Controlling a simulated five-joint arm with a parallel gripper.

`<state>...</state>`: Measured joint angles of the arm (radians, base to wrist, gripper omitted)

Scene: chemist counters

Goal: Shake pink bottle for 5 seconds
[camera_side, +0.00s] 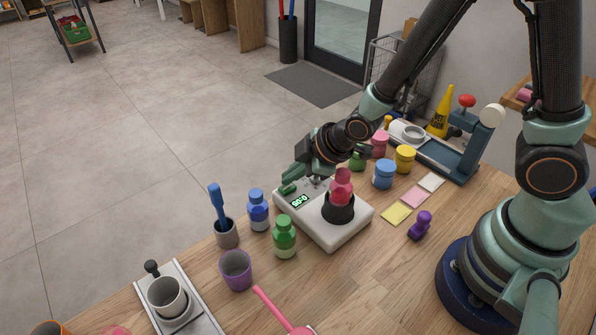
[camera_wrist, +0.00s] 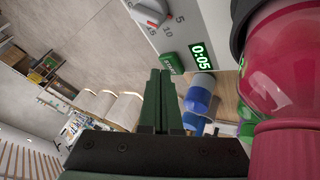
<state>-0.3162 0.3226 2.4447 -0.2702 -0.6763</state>
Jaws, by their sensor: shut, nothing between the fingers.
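The pink bottle (camera_side: 342,185) stands upright in a black holder (camera_side: 338,208) on the white shaker (camera_side: 333,235); it fills the right of the wrist view (camera_wrist: 290,65). The shaker's green-lit display reads 0:05 in the wrist view (camera_wrist: 201,56). Beside it are a green button (camera_wrist: 172,64) and a grey dial (camera_wrist: 147,15) marked with numbers. My gripper (camera_side: 289,187) is shut and empty, over the shaker's far left edge. In the wrist view its closed fingertips (camera_wrist: 158,73) are right beside the green button; I cannot tell whether they touch it.
A blue bottle (camera_side: 258,211) and a green bottle (camera_side: 284,238) stand left of the shaker. A purple cup (camera_side: 236,270) and a grey pot (camera_side: 227,233) holding a blue tool are farther left. Several jars, including a blue one (camera_side: 384,175), stand behind at right. Colored cards (camera_side: 397,213) lie nearby.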

